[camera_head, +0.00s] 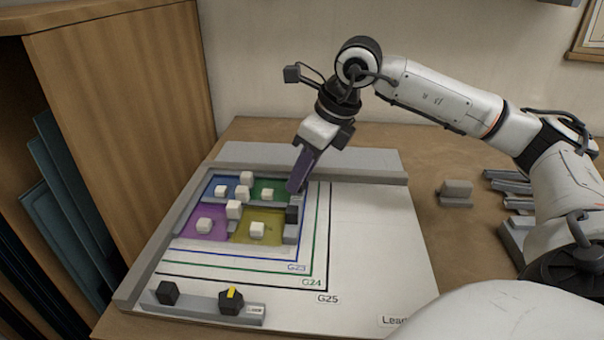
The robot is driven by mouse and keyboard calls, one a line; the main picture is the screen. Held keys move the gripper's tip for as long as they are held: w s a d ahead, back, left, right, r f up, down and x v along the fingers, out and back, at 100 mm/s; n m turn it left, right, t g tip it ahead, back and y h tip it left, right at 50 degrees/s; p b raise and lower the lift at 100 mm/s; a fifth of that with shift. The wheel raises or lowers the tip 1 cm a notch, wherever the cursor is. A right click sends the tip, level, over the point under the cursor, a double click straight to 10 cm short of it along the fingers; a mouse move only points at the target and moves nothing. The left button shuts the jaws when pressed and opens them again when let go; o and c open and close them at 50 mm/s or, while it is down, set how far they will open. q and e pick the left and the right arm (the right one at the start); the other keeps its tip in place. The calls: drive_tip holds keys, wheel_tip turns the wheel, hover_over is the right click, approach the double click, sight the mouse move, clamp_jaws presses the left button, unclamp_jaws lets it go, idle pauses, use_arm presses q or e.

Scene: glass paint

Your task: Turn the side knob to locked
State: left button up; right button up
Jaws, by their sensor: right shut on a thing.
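The coloured glass panel (263,225) lies on a white board, in blue, green, purple and yellow fields. A short grey side fixture (290,239) with a dark block (292,214) sits at its right edge. My right gripper (294,188) points down at the far end of this fixture, by the panel's far right corner. Its fingers are shut on what appears to be the side knob, which they hide, so its setting cannot be read. On the front rail are a black knob (167,292) and a dark knob with a yellow pointer (231,300). My left gripper is out of view.
Several white cubes (234,209) stand on the panel. A grey bar (310,160) runs along the board's back edge. Grey blocks (456,192) and strips (510,186) lie at right. A wooden cabinet (120,110) stands at left. The board's right part is clear.

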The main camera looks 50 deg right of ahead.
drive_tip(key=shift+a+m+h, duration=0.2)
drive_tip(key=shift+m+h, duration=0.7)
drive_tip(key=shift+m, duration=1.4)
drive_tip(key=o, duration=1)
drive_tip(key=shift+o, duration=0.2)
drive_tip(key=shift+r, duration=0.15)
drive_tip(key=p+v, duration=0.1)
drive_tip(key=v, duration=0.9)
drive_tip(key=shift+s, duration=0.15)
